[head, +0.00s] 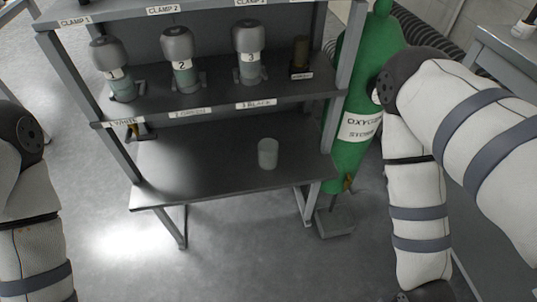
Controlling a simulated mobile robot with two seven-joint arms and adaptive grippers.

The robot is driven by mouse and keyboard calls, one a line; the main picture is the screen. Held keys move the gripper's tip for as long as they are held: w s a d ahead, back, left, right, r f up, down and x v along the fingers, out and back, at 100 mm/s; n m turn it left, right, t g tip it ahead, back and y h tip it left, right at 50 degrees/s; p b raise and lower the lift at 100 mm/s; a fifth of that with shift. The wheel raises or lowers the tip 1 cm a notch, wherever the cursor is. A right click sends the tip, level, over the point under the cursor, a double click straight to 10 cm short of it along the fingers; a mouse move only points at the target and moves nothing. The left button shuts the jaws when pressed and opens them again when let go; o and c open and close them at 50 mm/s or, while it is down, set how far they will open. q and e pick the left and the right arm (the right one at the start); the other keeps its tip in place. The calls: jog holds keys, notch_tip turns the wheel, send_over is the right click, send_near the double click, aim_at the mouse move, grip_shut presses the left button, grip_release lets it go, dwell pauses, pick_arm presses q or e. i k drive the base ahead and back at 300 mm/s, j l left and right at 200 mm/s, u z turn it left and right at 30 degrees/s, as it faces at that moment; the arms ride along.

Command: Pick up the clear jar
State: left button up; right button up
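The clear jar (268,154) is a small, pale, see-through cylinder. It stands upright on the bare lower shelf (200,172) of a dark grey rack, right of the shelf's middle. Nothing touches its sides. My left arm shows at the left edge and my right arm at the right side of the head view. Neither gripper is in the picture, and neither arm is near the jar.
The middle shelf above holds numbered bottles 1 (116,75), 2 (182,65) and 3 (249,60), plus a small dark vial (300,55). A green oxygen cylinder (352,155) stands right of the rack. A grey table (508,55) is at upper right. The lower shelf's left part is clear.

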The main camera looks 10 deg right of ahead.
aim_at(267, 148)
jog(key=j+z, duration=0.45)
jog(key=k+j+z, duration=0.15)
jog(key=j+z, duration=0.3)
jog(key=k+j+z, duration=0.15)
jog(key=j+z, duration=0.3)
jog(key=i+j+z, duration=0.2)
jog(key=z, duration=0.2)
jog(key=i, duration=0.1)
